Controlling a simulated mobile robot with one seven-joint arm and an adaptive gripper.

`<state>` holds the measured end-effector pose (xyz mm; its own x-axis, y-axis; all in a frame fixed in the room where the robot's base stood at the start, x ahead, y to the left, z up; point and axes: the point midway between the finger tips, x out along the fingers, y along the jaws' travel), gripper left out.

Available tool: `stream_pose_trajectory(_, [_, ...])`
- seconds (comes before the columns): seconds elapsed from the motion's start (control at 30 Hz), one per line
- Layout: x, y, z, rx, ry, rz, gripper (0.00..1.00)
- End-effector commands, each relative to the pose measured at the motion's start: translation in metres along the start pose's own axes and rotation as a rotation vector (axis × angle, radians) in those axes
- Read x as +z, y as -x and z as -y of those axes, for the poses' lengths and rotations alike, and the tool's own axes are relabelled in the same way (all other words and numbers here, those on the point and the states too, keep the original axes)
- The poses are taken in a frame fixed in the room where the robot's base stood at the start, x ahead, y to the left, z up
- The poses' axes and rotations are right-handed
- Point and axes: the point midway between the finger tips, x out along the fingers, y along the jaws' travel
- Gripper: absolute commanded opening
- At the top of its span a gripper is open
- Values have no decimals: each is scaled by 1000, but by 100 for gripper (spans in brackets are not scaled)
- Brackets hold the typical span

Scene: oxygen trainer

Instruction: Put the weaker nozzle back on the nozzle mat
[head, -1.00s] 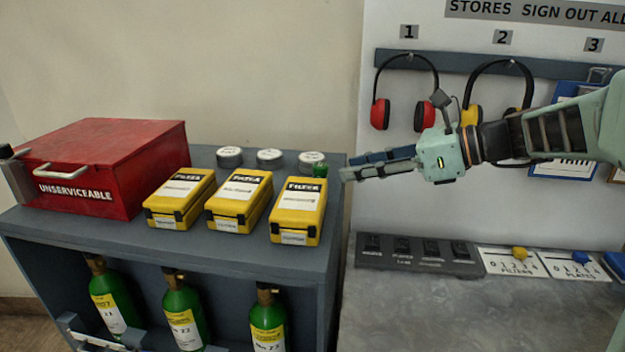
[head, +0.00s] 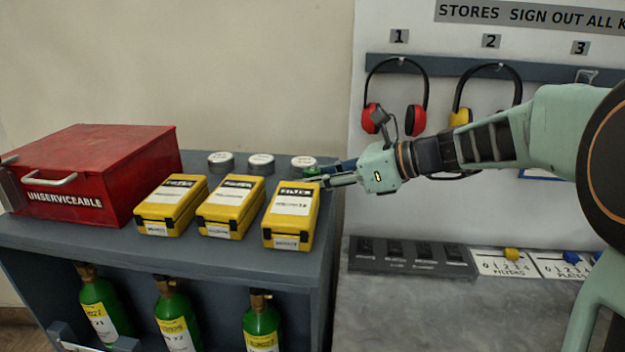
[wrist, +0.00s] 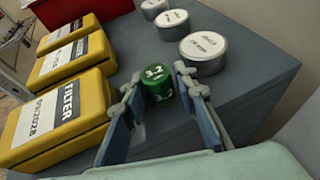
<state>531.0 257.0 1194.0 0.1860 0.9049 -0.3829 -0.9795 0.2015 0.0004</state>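A small green cylinder (head: 311,171) marked 3.2, which looks like a nozzle, stands on the grey cabinet top behind the right-hand yellow filter box. In the wrist view the green cylinder (wrist: 158,86) sits between the tips of my two fingers. My gripper (head: 324,175) is open around it, low over the cabinet top; in the wrist view my gripper (wrist: 158,84) shows gaps beside the cylinder. I cannot make out contact. I cannot identify a nozzle mat for certain in either view.
Yellow filter boxes (head: 291,217) stand close left of my gripper. White-lidded tins (head: 304,162) stand just behind; the nearest tin (wrist: 203,50) is close to my right finger. A red UNSERVICEABLE box (head: 100,170) is at left. A dark slotted panel (head: 410,257) lies on the right-hand bench.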

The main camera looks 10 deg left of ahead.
Motion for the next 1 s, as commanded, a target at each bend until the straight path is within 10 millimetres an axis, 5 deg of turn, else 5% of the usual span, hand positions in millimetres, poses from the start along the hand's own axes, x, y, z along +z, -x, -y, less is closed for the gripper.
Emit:
stream_pose_trajectory(0.2, [0,0,0,0,0,0,0])
stream_pose_trajectory(1.0, [23,10,1,1,1,1,0])
